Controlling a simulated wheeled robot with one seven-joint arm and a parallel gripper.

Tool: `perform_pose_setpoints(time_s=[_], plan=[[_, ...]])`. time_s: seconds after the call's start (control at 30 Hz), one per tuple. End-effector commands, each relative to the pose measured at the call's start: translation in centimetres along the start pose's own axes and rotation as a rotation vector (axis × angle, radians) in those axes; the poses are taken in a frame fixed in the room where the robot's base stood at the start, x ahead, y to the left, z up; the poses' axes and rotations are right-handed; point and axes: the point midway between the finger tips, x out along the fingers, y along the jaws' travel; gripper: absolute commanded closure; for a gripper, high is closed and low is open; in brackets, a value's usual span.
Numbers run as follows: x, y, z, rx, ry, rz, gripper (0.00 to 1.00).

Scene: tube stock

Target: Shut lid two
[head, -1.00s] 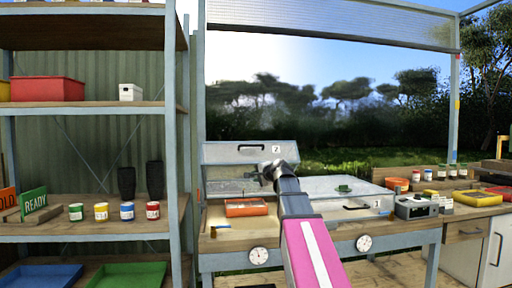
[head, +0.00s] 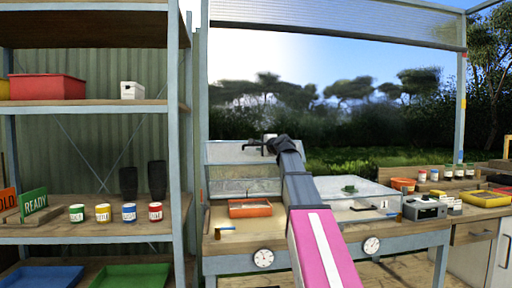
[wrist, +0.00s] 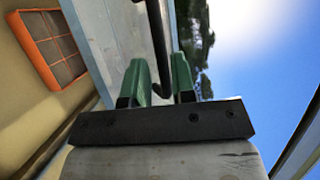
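The raised lid (head: 228,153) is a pale panel standing open on the left box of the bench. The earlier head picture shows a 2 on it; my arm hides that spot now. Its dark handle (head: 252,147) is near the top edge and also shows in the wrist view (wrist: 158,45). My gripper (head: 269,144) is at the upper right part of this lid. In the wrist view its green fingertips (wrist: 160,78) are apart, with the lower end of the handle appearing between them. I cannot tell whether they touch it.
An orange divided tray (head: 250,208) lies at the open box. Shelves (head: 90,228) stand left.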

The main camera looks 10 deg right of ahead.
Motion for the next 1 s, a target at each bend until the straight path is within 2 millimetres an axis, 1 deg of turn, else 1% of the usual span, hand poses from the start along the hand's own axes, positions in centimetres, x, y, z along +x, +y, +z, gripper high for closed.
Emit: perform_pose_setpoints(time_s=[0.03,0.1,0.2,0.3,0.57,0.6,0.67,0.87,1.0], plan=[[1.3,-0.1,-0.1,0.0,-0.001,0.0,0.76],[2.4,-0.1,-0.1,0.0,-0.001,0.0,0.76],[3.6,-0.1,-0.1,0.0,-0.001,0.0,0.76],[4.2,-0.1,0.0,0.0,0.0,0.0,0.76],[4.3,0.0,0.0,0.0,0.0,-0.001,0.76],[4.3,0.0,0.0,0.0,0.0,0.0,0.82],[4.3,0.0,0.0,0.0,0.0,0.0,1.0],[4.2,0.1,0.0,0.0,0.0,0.0,1.0],[3.5,1.0,0.3,0.0,0.0,0.001,1.0]])
